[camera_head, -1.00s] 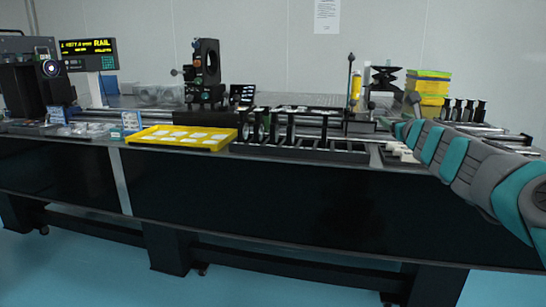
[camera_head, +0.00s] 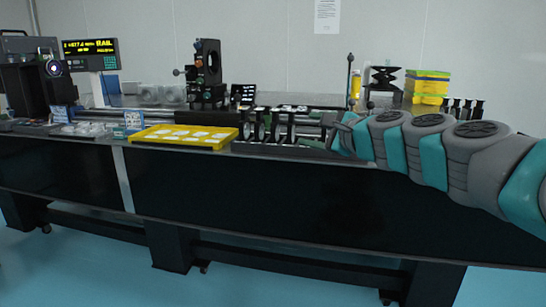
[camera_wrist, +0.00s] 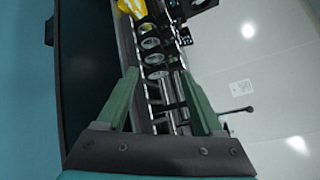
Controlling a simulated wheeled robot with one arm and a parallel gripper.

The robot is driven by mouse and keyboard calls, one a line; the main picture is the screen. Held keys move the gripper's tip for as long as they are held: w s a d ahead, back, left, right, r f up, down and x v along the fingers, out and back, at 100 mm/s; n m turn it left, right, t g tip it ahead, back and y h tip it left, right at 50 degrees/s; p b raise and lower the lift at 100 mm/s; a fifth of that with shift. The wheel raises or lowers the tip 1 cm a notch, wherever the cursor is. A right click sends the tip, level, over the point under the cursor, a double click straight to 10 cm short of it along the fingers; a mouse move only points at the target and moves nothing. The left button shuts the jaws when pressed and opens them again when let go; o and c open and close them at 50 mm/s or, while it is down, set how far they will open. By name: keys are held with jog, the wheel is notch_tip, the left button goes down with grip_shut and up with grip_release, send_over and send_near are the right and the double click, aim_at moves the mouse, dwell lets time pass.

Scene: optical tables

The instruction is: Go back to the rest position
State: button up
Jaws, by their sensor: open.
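My gripper (camera_wrist: 165,103) shows in the wrist view with its two green fingers spread apart and nothing between them. Beyond the fingers is the black rack (camera_wrist: 152,60) with several round lenses in holders. In the head view my arm reaches in from the right, above the front edge of the optical table (camera_head: 240,195). Its end is near the right part of the black rack (camera_head: 272,147) and hides some of it. The fingertips are hard to make out in the head view.
A yellow tray (camera_head: 185,137) with several pale discs lies left of the rack. A dark upright optical mount (camera_head: 208,72) stands behind it. A display (camera_head: 90,54) is at the far left. Yellow boxes (camera_head: 427,87) and a black jack (camera_head: 384,77) stand behind my arm. The floor in front is clear.

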jog(key=s+a+f+n+g+h, duration=0.1)
jog(key=s+a+f+n+g, duration=0.4)
jog(key=s+f, duration=0.45)
jog(key=s+a+f+n+g, duration=0.35)
jog(key=s+f+n, duration=0.35)
jog(key=s+f, duration=0.3)
jog(key=s+d+f+n+g+h, duration=0.2)
jog(key=s+d+f, duration=0.2)
jog(key=s, duration=0.4)
jog(key=s+d+f+n+g+h, duration=0.2)
jog(key=s+d+f, duration=0.3)
jog(key=s, duration=0.4)
jog(key=s+d+f+n+g+h, duration=0.2)
jog(key=s+d+f+g+h, duration=0.1)
jog(key=s, duration=0.5)
jog(key=shift+s+d+f, duration=0.3)
jog(key=shift+d+f, duration=0.55)
jog(key=shift+d, duration=0.35)
jog(key=shift+g, duration=0.25)
jog(key=shift+c, duration=0.3)
